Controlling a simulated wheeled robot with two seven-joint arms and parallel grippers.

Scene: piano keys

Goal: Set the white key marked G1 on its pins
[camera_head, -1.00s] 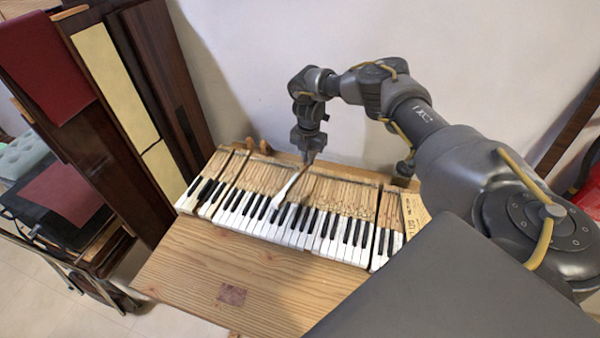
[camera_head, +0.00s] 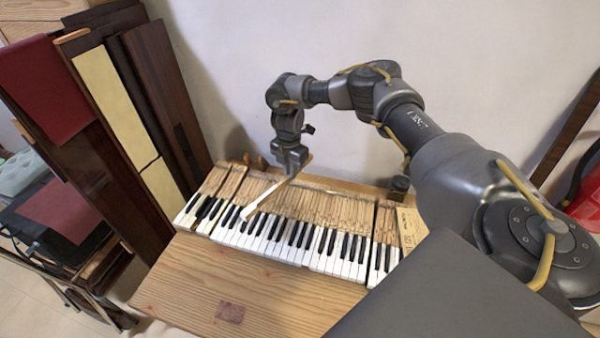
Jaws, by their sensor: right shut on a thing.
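My right gripper (camera_head: 291,172) is shut on a white key (camera_head: 258,204) and holds it above the keyboard (camera_head: 318,246). The key is a long pale stick with a white front end that points toward the lower left, over the left part of the keyboard. Its marking is too small to read. The keyboard's white and black keys lie in a row on the wooden bench. My left gripper is not in view.
The keyboard sits on a wooden bench (camera_head: 190,272) with a clear front area and a small reddish patch (camera_head: 230,313). A tan block with print (camera_head: 411,228) stands at the keyboard's right end. Dark wooden panels (camera_head: 160,85) lean at the left. A white wall is behind.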

